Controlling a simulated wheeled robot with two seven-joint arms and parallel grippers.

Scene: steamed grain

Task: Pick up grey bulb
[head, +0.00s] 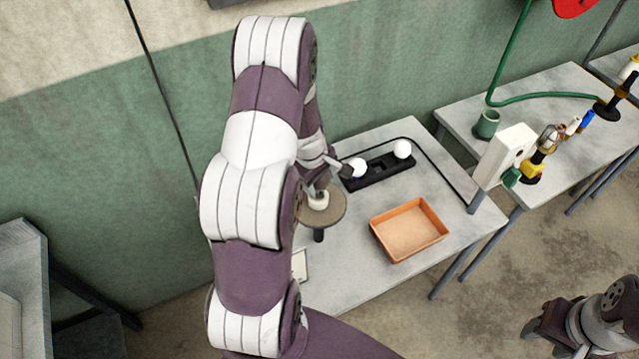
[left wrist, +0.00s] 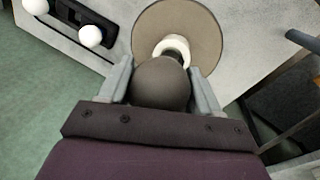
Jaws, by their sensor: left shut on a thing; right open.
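The grey bulb (left wrist: 162,84) sits between the two fingers of my left gripper (left wrist: 163,88) in the left wrist view; the gripper is shut on it. Its narrow end points at a white ring-shaped socket (left wrist: 173,45) on a round brown disc (left wrist: 205,28). I cannot tell whether the bulb still touches the socket. In the head view my left gripper (head: 326,176) is over the disc (head: 336,206), and the bulb cannot be made out behind my arm. My right gripper (head: 545,322) is at the lower right, open and away from the table.
A black holder (head: 380,172) carries two white bulbs (head: 402,148) behind the disc. An orange tray (head: 408,229) lies on the table to the right. A white box (head: 505,156) stands at the table's right edge. A second table (head: 540,105) holds a caged lamp (head: 547,139) and a green cup (head: 487,124).

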